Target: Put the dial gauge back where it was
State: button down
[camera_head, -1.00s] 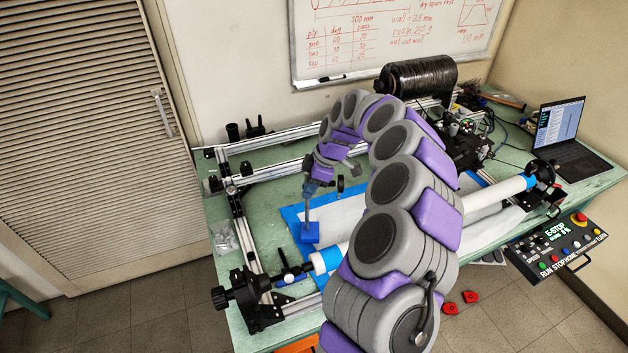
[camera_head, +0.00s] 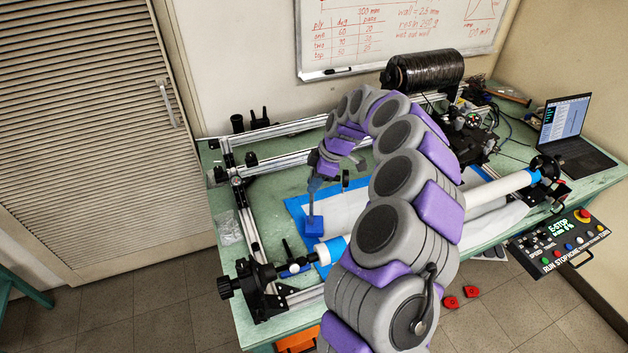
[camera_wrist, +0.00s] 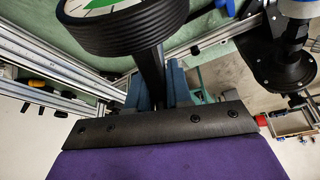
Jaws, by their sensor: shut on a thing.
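The dial gauge (camera_wrist: 122,22) fills the top of the wrist view, with a black ribbed rim and a partly cut-off white and green face. My gripper (camera_wrist: 153,85) has its blue-grey fingers shut around the gauge's dark stem. In the head view my gripper (camera_head: 318,183) is over the left part of the bench. A small dark round shape (camera_head: 345,179) beside it appears to be the dial. Below it a thin grey post runs down to a blue block (camera_head: 314,227), which appears to be the gauge's base. I cannot tell whether the block touches the surface.
The green bench (camera_head: 232,172) carries an aluminium rail frame (camera_head: 245,215). A white tube (camera_head: 500,187) spans its front, partly behind my arm. A blue-edged white sheet (camera_head: 345,205) lies behind the tube. A black roll (camera_head: 425,70), laptop (camera_head: 565,122) and control box (camera_head: 556,243) are at right.

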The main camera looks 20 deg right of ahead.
jog(key=shift+d+f, duration=0.15)
jog(key=shift+d, duration=0.55)
jog(key=c, duration=1.2)
grip_release()
jog(key=shift+d, duration=0.1)
jog(key=shift+c, duration=0.2)
jog(key=shift+o, duration=1.4)
jog(key=shift+a, duration=0.6)
jog(key=shift+d+r, duration=0.2)
jog(key=shift+d, duration=0.05)
jog(key=p+v, duration=0.3)
jog(key=v, duration=1.3)
jog(key=s+a+r+m, duration=0.1)
jog(key=s+a+r, duration=0.5)
jog(key=a, duration=0.3)
jog(key=s+a+m+g+h, duration=0.1)
jog(key=s+a+m, duration=0.25)
jog(key=s, duration=0.55)
jog(key=s+a+m+g+h, duration=0.15)
jog(key=s+a, duration=0.35)
jog(key=s, duration=0.5)
jog(key=s+d+f+m+h, duration=0.1)
jog(key=s+f+m, duration=0.2)
jog(key=s, duration=0.4)
jog(key=s+d+f+m, duration=0.2)
jog(key=s+f+m, duration=0.2)
jog(key=s, duration=0.4)
jog(key=shift+s+f+m+g+h, duration=0.2)
jog(key=shift+f+m+g+h, duration=0.15)
jog(key=shift+m+g, duration=0.15)
